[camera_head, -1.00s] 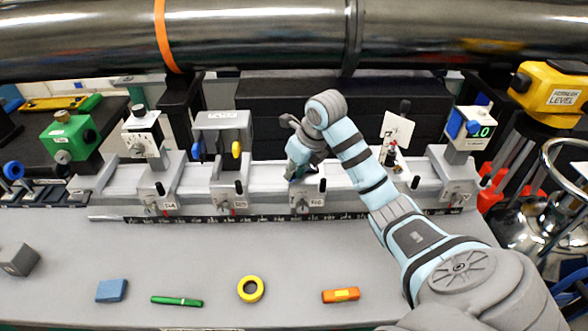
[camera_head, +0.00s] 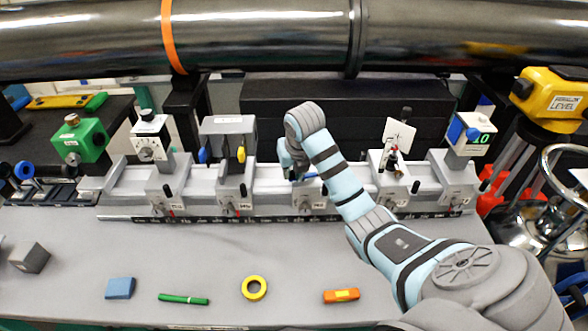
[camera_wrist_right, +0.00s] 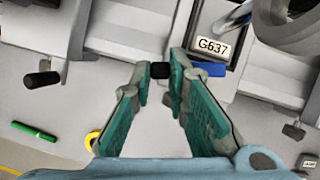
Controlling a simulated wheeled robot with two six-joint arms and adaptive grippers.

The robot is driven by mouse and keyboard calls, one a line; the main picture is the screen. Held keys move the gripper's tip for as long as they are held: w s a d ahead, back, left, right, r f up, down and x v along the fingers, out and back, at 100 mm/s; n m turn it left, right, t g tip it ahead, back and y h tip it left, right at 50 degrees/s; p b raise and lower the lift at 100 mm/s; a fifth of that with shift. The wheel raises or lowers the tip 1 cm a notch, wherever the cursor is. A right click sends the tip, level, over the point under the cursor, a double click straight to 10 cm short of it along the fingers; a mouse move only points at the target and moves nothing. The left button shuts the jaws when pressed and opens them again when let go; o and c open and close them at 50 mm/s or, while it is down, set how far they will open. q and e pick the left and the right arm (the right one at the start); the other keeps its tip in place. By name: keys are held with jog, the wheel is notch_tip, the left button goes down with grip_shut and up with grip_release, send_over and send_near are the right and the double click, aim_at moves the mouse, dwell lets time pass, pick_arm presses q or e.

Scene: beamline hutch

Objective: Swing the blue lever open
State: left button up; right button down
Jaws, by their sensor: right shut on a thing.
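The blue lever (camera_head: 312,176) is a short bar above a carriage on the rail, at the middle of the head view, partly hidden by my right arm. In the right wrist view the lever (camera_wrist_right: 208,69) lies level beside a plate labelled G637 (camera_wrist_right: 214,47), with a black tip (camera_wrist_right: 160,70) at its left end. My right gripper (camera_wrist_right: 163,77) is shut on that black tip. In the head view the right gripper (camera_head: 296,172) is at the lever's left end, its fingertips mostly hidden. My left gripper is not in view.
Other carriages flank it on the rail, one bearing a grey box (camera_head: 228,132) with a blue and a yellow lever. A steel pipe (camera_head: 270,35) crosses above. A blue block (camera_head: 120,288), green pen (camera_head: 183,299), yellow ring (camera_head: 254,287) and orange tool (camera_head: 341,296) lie in front.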

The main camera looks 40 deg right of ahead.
dwell(0.4)
jog(key=c, duration=1.6)
grip_release()
jog(key=shift+w, duration=0.1)
jog(key=shift+o, duration=0.2)
